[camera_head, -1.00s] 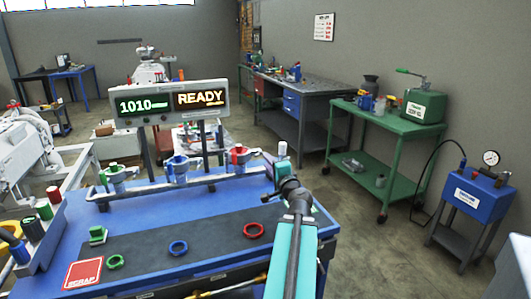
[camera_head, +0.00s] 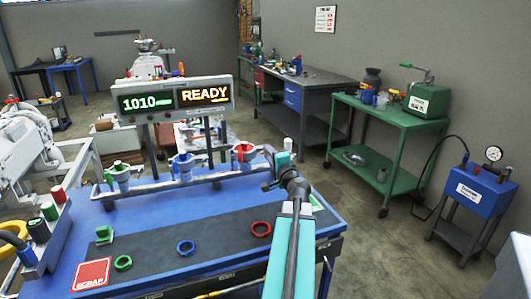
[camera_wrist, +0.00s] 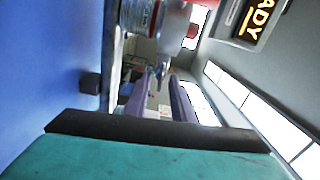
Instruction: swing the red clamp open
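The red clamp (camera_head: 243,149) sits on the right-hand port of the grey pipe manifold (camera_head: 150,187), at the back of the blue workbench. My gripper (camera_head: 268,172) is just to the right of the red clamp, near the manifold's right end. In the wrist view my gripper (camera_wrist: 164,88) shows two fingers apart with a gap between them. A metal fitting with red parts (camera_wrist: 172,40) is ahead of the fingertips there. I cannot tell whether the fingers touch the clamp, and its lever is hard to make out.
Blue (camera_head: 183,162) and green (camera_head: 121,172) clamps stand left on the same manifold. Red (camera_head: 261,228), blue (camera_head: 185,247) and green (camera_head: 123,262) rings lie on the dark mat (camera_head: 215,240). The display (camera_head: 172,98), reading READY, stands behind the manifold.

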